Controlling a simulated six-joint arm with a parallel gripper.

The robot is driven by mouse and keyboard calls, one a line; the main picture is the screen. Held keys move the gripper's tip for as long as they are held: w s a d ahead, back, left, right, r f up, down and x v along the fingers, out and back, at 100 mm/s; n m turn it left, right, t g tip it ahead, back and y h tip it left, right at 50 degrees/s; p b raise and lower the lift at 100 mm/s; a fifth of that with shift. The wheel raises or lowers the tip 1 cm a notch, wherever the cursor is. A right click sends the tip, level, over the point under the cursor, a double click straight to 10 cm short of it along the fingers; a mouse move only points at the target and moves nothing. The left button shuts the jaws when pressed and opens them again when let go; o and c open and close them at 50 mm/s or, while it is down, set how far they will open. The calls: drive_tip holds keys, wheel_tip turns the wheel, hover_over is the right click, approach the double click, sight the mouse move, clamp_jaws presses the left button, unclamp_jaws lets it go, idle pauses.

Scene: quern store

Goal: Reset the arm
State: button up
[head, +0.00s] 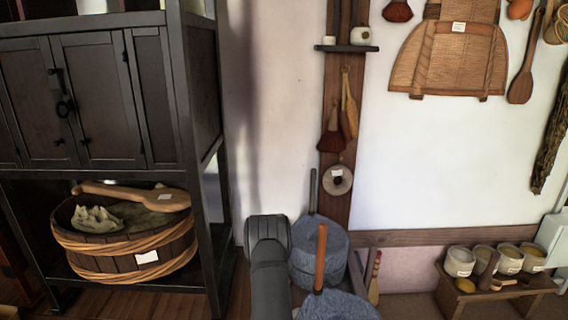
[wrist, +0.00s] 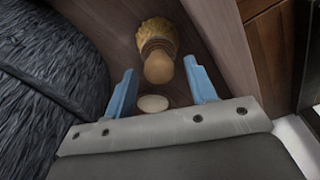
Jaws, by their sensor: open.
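My gripper (wrist: 160,72) shows in the wrist view with its two blue fingers spread apart and nothing held between them. Beyond the fingers, a small brush (wrist: 158,66) with a rounded wooden handle and yellow bristles lies on a brown wooden surface. A pale oval thing (wrist: 152,103) shows between the fingers, near the gripper's base; I cannot tell what it is. In the head view my dark grey arm rises at the bottom middle, and the fingers are hidden there.
Grey quern stones (head: 318,255) stand right beside my arm; a dark ridged stone (wrist: 60,70) fills the wrist view's left. A black cabinet (head: 205,100) holding a wooden tub (head: 100,245) stands left. A low bench (head: 500,293) with several pots is at right.

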drive_tip(key=shift+s+f, duration=0.1)
drive_tip(key=shift+f, duration=0.7)
wheel_tip(320, 180, up, 12)
drive_tip(key=s, duration=0.1)
drive_tip(key=f, duration=0.8)
drive_tip(key=w+f, duration=0.1)
drive_tip(key=f, duration=0.3)
drive_tip(key=shift+w+r, duration=0.15)
drive_tip(key=shift+r, duration=0.25)
drive_tip(key=s+d+r, duration=0.1)
drive_tip(key=d+r, duration=0.1)
drive_tip(key=r, duration=1.5)
drive_tip(key=d+r, duration=0.2)
drive_tip(key=r, duration=1.5)
drive_tip(key=s+d+m, duration=0.5)
drive_tip(key=s+d, duration=0.6)
drive_tip(key=d, duration=0.1)
drive_tip(key=shift+s+d, duration=0.25)
drive_tip(key=shift+d, duration=0.1)
drive_tip(key=shift+w, duration=0.1)
